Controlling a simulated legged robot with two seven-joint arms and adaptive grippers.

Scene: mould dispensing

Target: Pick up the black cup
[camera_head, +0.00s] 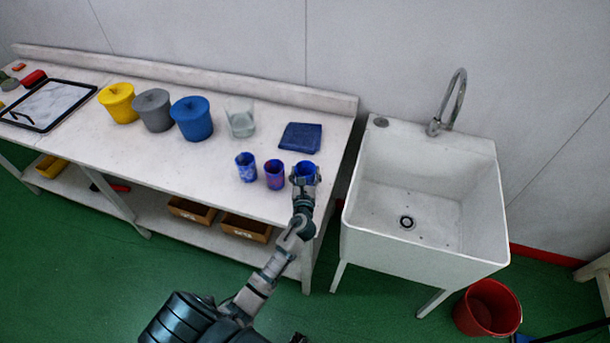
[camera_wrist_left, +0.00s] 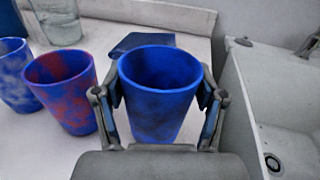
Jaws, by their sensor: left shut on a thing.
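My left gripper (camera_head: 304,181) is at the right end of the table, shut around a blue cup with dark, blackish patches (camera_head: 306,169). In the left wrist view this cup (camera_wrist_left: 158,95) stands upright between the two fingers of the gripper (camera_wrist_left: 158,110), with its open rim facing up and its inside looking empty. I cannot tell whether its base touches the table. A blue cup with red patches (camera_head: 274,174) stands just left of it, and a blue cup with white patches (camera_head: 246,167) stands further left. No wholly black cup shows. My right gripper is not in view.
A folded blue cloth (camera_head: 301,137) and a clear beaker (camera_head: 240,122) lie behind the cups. A white sink (camera_head: 425,250) is right of the table (camera_head: 180,165), across a gap.

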